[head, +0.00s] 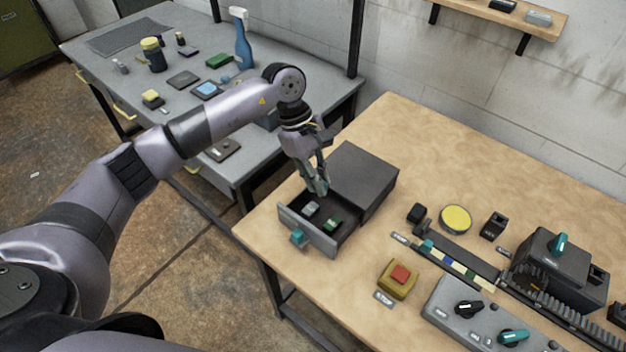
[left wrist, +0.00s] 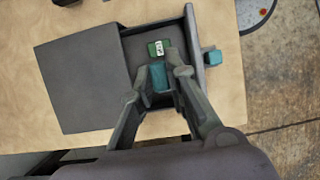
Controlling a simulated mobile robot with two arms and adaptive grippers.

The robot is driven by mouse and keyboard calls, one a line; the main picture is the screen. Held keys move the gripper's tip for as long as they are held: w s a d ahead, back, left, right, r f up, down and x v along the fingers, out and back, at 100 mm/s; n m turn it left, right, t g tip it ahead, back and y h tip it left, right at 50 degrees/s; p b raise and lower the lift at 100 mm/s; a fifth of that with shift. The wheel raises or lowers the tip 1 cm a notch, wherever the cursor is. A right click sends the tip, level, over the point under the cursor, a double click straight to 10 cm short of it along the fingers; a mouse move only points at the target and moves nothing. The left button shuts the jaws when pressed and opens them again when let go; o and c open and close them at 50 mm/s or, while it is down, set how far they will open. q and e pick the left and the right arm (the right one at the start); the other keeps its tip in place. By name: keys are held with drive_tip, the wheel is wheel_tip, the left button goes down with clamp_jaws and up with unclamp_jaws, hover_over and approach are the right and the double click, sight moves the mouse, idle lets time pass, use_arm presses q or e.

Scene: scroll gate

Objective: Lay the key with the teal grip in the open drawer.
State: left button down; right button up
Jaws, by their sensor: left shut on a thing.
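My left gripper (head: 318,188) is shut on the key with the teal grip (left wrist: 158,77), low over the open drawer (head: 348,232). The teal grip shows between the fingertips; the rest of the key is hidden. I cannot tell whether the key touches the drawer floor. The drawer is pulled out of a dark grey cabinet (head: 362,165) and has a teal knob (head: 298,238) on its front. In the left wrist view, the fingers (left wrist: 158,82) reach down inside the drawer walls. My right gripper is not in view.
Right of the drawer are a red button on a yellow base (head: 399,277), a yellow disc (head: 456,218), a grey control panel (head: 490,318) and a rack mechanism (head: 560,270). A grey bench (head: 235,130) stands behind.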

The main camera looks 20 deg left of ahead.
use_arm(q)
drive_tip(key=shift+s+d+f, duration=0.1)
drive_tip(key=shift+d+f, duration=0.05)
drive_tip(key=shift+f, duration=0.4)
drive_tip(key=shift+f+b, duration=0.35)
drive_tip(key=shift+f, duration=0.4)
wheel_tip(320, 180, down, 2)
drive_tip(key=shift+f+b, duration=0.25)
drive_tip(key=shift+b, duration=0.3)
wheel_tip(320, 180, down, 5)
drive_tip(key=b, duration=0.5)
drive_tip(key=shift+f+b, duration=0.7)
drive_tip(key=shift+b, duration=0.3)
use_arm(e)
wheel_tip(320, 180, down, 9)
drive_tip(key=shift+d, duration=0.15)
